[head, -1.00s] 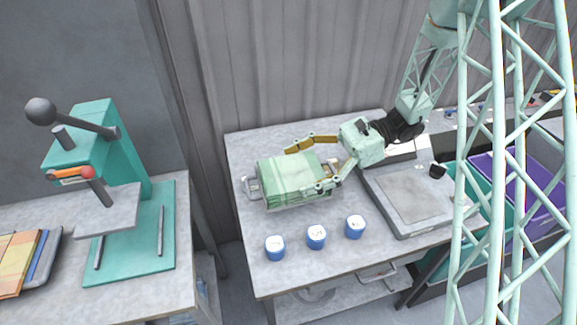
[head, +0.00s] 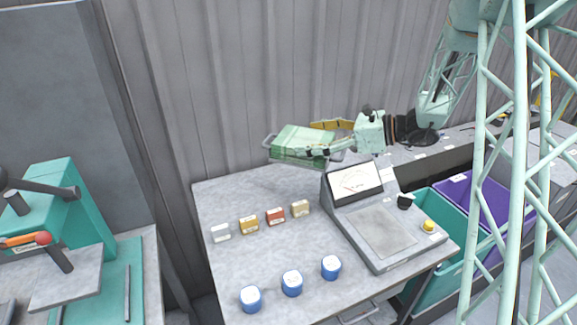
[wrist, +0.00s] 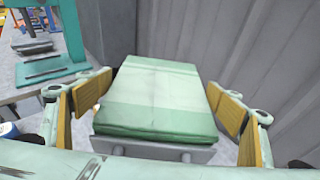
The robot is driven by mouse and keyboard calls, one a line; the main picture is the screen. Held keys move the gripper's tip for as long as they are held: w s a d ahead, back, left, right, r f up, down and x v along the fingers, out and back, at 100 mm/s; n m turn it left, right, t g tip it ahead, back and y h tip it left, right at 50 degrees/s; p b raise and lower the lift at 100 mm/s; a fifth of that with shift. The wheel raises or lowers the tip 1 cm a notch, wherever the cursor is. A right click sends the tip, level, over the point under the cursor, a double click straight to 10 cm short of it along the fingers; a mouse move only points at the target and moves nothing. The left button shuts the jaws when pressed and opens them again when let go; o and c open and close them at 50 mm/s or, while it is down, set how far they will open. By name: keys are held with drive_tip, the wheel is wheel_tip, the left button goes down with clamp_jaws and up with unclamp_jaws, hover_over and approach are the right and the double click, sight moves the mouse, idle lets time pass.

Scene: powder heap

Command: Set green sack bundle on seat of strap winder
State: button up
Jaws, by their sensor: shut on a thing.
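The green sack bundle (head: 297,141), a flat stack with a paler band, is raised above the middle table in the head view. It lies on a grey metal carrier (wrist: 150,150) with a handle at its far end. My gripper (head: 322,138) holds the load with one finger along each side; the exact contact is hard to see. The bundle fills the middle of the wrist view (wrist: 160,95) and looks level. A teal machine (head: 60,190) with a black-knobbed lever and a grey plate (head: 65,280), apparently the strap winder, stands on the left table, well apart from the bundle.
The middle table (head: 235,270) holds a dial scale (head: 385,230), several small blocks (head: 275,216) in a row and blue-sided jars (head: 291,283). A gap separates it from the left table. A corrugated wall (head: 270,70) stands close behind. Teal and purple bins (head: 480,205) are at right.

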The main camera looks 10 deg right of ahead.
sight(329, 132)
drive_tip(key=w+d+r+m+t, duration=0.1)
drive_tip(key=d, duration=0.1)
drive_tip(key=w+d+r+m+t+h, duration=0.1)
drive_tip(key=d+r, duration=0.1)
drive_tip(key=d, duration=0.1)
drive_tip(key=w+d+r+t+h, duration=0.1)
drive_tip(key=d+r, duration=0.1)
drive_tip(key=shift+w+d+r+m, duration=0.1)
drive_tip(key=shift+d+r+m, duration=0.2)
drive_tip(key=shift+m, duration=0.1)
drive_tip(key=s+d+r+m+t+h, duration=0.15)
drive_tip(key=d+r+m+h, duration=0.25)
drive_tip(key=d+r, duration=0.55)
drive_tip(key=d+r+m+t+h, duration=0.35)
drive_tip(key=d+r+h, duration=0.2)
drive_tip(key=d, duration=0.75)
drive_tip(key=s+d+r+m+g+h, duration=0.2)
drive_tip(key=s+d+r+m+h, duration=0.3)
drive_tip(key=s+d+r, duration=0.3)
drive_tip(key=s+d+r+m+g+h, duration=0.1)
drive_tip(key=s+d+r+m+h, duration=0.4)
drive_tip(key=s+d+r, duration=0.3)
drive_tip(key=shift+s+d+r+g+h, duration=0.4)
drive_tip(key=shift+s+d, duration=1.8)
drive_tip(key=shift+s, duration=2.15)
drive_tip(key=shift+w+a, duration=0.1)
